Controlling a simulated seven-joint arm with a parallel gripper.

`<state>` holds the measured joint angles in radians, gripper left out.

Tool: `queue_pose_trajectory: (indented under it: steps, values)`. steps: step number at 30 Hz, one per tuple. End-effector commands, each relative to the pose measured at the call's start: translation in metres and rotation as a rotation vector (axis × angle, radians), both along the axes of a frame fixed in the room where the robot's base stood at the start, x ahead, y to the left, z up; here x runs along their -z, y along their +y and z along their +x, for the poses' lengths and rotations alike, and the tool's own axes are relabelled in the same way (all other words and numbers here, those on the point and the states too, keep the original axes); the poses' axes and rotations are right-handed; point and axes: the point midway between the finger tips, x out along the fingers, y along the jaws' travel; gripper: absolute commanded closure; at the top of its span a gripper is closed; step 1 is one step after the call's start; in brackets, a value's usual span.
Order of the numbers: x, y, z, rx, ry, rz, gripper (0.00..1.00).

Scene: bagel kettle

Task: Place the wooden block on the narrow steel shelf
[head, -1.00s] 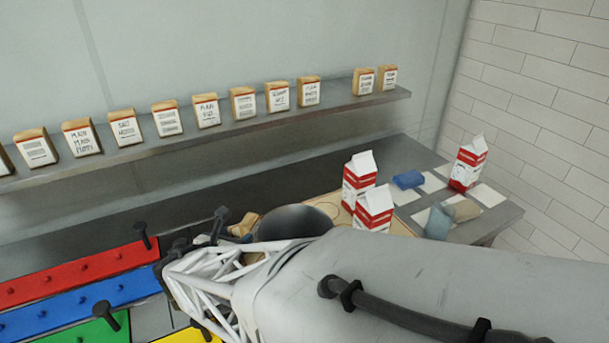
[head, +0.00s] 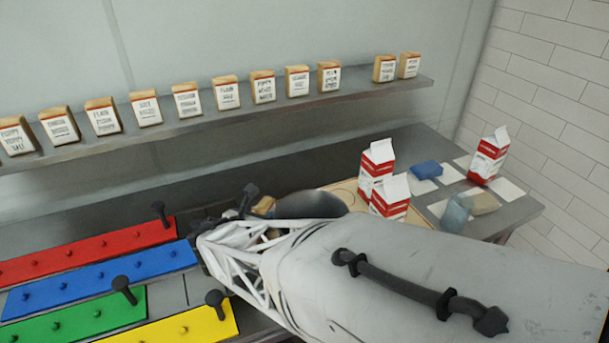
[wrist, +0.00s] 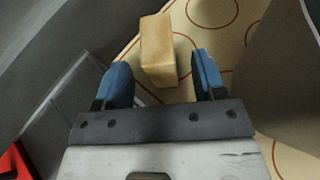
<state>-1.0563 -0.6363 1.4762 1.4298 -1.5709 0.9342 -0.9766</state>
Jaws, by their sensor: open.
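The wooden block (wrist: 158,50) is a plain tan block on a pale board with red rings, in the wrist view. My gripper (wrist: 160,72) is open, its two blue fingers pointing at the block. In the head view only a small part of the block (head: 264,205) shows behind my arm. The narrow steel shelf (head: 352,92) runs along the back wall and carries a row of tan, white-labelled packages, with a gap towards its right end.
A dark round object (head: 322,203) is beside the block. Red, blue, green and yellow pegged strips (head: 90,248) lie at left.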

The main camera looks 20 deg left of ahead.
Motion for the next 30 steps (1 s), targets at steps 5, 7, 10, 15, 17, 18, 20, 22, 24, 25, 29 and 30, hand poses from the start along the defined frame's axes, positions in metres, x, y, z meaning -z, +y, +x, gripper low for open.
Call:
queue_pose_trajectory:
  steps: [5,7,10,15,17,18,20,22,24,25,29,30]
  values:
    - [0.007,0.000,0.016,0.002,0.000,-0.001,0.36]
    - [0.008,0.000,0.019,0.001,0.000,0.001,0.36]
    - [0.009,0.000,0.021,0.000,0.000,0.001,0.36]
    - [0.009,0.000,0.021,0.000,0.000,0.000,0.36]
    - [0.009,0.000,0.021,0.000,0.000,0.000,0.36]
    - [0.009,0.000,0.021,0.000,0.000,0.000,0.36]
    - [0.009,0.000,0.021,0.000,0.000,0.000,0.36]
    - [0.009,0.000,0.021,0.001,0.000,0.000,0.36]
    - [0.009,0.000,0.021,0.001,0.000,0.000,0.36]
    - [0.009,0.000,0.021,0.000,0.000,0.000,0.36]
    - [0.009,0.000,0.021,0.001,0.000,0.000,0.56]
    - [0.009,0.000,0.021,0.001,0.000,0.000,0.62]
